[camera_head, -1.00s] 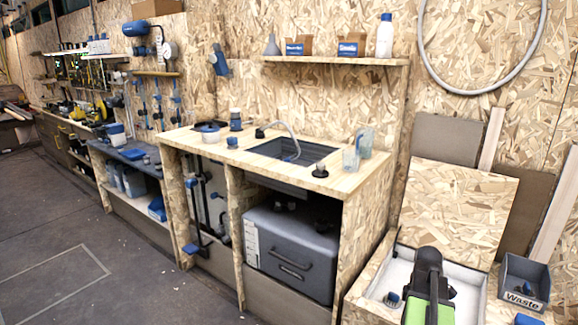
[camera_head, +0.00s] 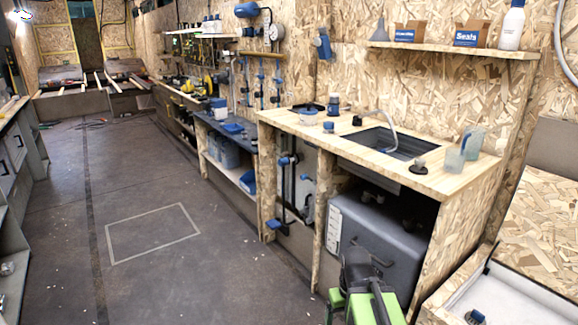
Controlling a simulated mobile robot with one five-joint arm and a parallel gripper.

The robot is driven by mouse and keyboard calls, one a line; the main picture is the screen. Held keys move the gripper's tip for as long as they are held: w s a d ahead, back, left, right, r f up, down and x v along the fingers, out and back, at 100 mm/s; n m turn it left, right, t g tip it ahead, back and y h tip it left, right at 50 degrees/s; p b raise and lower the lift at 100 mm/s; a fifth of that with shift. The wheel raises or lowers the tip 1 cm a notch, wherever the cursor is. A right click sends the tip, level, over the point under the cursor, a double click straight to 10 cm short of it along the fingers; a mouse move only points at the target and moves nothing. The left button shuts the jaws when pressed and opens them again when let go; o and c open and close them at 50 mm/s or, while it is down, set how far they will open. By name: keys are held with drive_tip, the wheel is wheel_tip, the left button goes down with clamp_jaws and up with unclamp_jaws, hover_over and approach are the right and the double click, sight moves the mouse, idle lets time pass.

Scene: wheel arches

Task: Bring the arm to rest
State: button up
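My arm (camera_head: 362,292) shows at the bottom edge, right of centre, as a dark grey and black link with bright green parts. It stands in front of the grey tank under the sink bench. The lower part of the arm is cut off by the picture edge. I cannot make out two fingertips, so whether my gripper is open or shut does not show. Nothing is seen held.
A wooden sink bench (camera_head: 285,119) stands close on the right, with a grey tank (camera_head: 350,226) below it. An open white-lined box (camera_head: 510,296) is at the lower right. Clear dark floor (camera_head: 130,200) with a marked rectangle lies left. Cabinets (camera_head: 12,150) line the left edge.

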wheel_tip(320, 180, up, 32)
drive_tip(key=m+p, duration=0.2)
drive_tip(key=p, duration=2.9)
drive_tip(key=shift+d+f+p, duration=0.15)
drive_tip(key=shift+p, duration=0.2)
drive_tip(key=shift+c, duration=0.4)
